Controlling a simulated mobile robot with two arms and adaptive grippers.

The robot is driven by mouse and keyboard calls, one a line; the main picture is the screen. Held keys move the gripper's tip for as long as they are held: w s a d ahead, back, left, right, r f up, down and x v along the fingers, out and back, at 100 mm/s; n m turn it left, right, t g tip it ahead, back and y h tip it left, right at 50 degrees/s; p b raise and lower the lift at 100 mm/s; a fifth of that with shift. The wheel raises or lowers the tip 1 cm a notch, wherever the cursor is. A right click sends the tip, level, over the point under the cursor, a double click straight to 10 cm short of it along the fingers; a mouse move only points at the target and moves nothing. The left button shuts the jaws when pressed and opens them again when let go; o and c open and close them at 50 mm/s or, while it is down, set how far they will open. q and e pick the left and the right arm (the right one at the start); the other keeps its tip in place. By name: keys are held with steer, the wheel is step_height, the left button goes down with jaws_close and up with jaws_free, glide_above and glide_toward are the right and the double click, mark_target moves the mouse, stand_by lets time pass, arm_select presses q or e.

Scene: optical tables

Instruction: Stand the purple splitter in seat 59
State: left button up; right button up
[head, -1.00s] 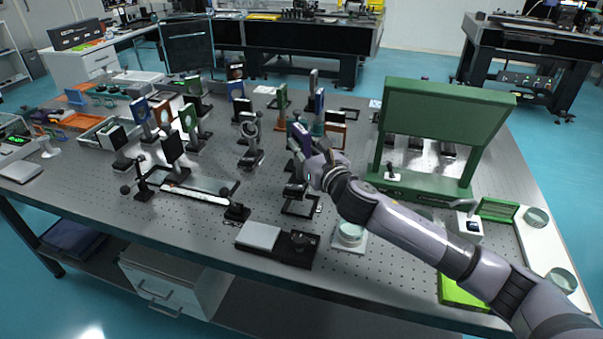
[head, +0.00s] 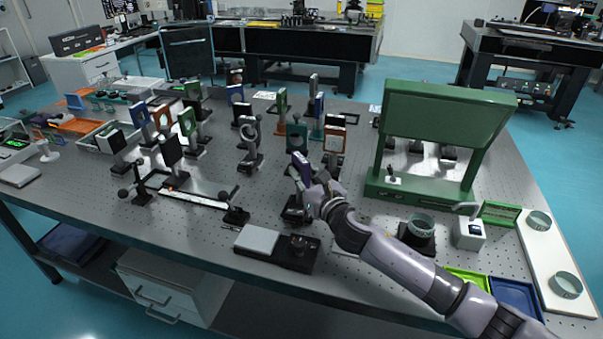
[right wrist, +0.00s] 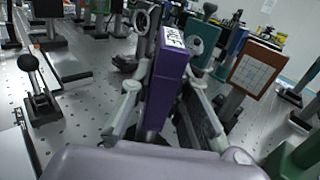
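The purple splitter (head: 300,161) is a purple upright block with a white lettered label on its top edge. In the right wrist view the splitter (right wrist: 163,92) stands between my right fingers, its post running down below. My right gripper (head: 304,178) is closed around it, over the near middle of the table. A dark base (head: 296,213) shows under the splitter, where a dark square outline lay; I cannot tell whether it is seated or just above. No seat number is readable. My left gripper is not in view.
A green frame (head: 440,97) stands to the right. A black plate with a silver pad (head: 257,240) lies just in front. A ring mount (head: 250,145) and several upright optics stand behind and to the left. A rail (head: 192,198) lies left.

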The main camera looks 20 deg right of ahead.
steer(key=o, duration=0.4)
steer(key=shift+r, duration=0.1)
steer(key=shift+s+d+b, duration=0.2)
steer(key=shift+s+d, duration=0.2)
steer(key=shift+s, duration=1.55)
steer(key=shift+s+d+b, duration=0.15)
steer(key=shift+s+d, duration=0.2)
steer(key=shift+s, duration=1.65)
steer(key=shift+s+d+b, duration=0.2)
steer(key=shift+s+d, duration=0.2)
steer(key=shift+s, duration=1.55)
